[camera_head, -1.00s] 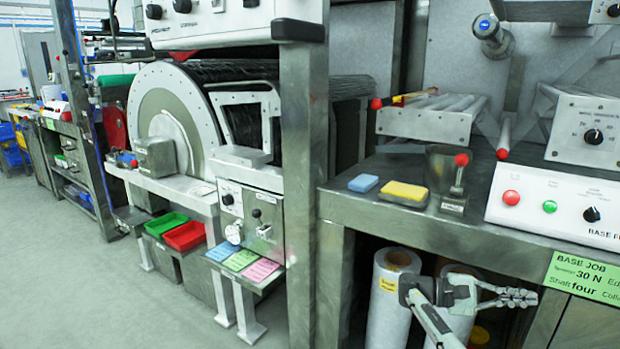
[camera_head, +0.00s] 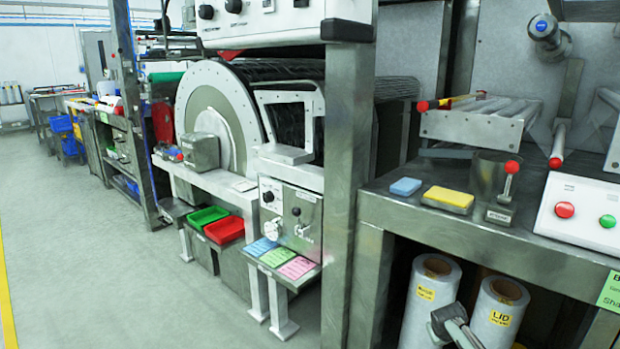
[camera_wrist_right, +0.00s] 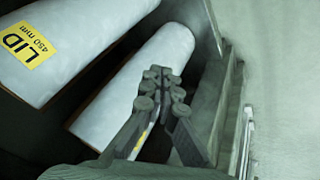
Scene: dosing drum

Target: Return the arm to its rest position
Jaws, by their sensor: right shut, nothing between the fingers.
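My right gripper (camera_wrist_right: 162,88) shows in the right wrist view, its dark fingers together and nothing between them. It is in front of two white film rolls, near a metal frame edge on the right. In the head view only a small grey part of my arm shows at the bottom edge, in front of the rolls under the bench; the fingers cannot be made out there. My left gripper is in neither view.
A white roll labelled LID (camera_head: 500,315) and another roll (camera_head: 428,300) stand under the metal bench (camera_head: 480,230). A blue sponge (camera_head: 405,186) and a yellow sponge (camera_head: 448,198) lie on it. Green (camera_head: 208,217) and red (camera_head: 225,230) trays are left. Grey floor (camera_head: 90,260) is clear.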

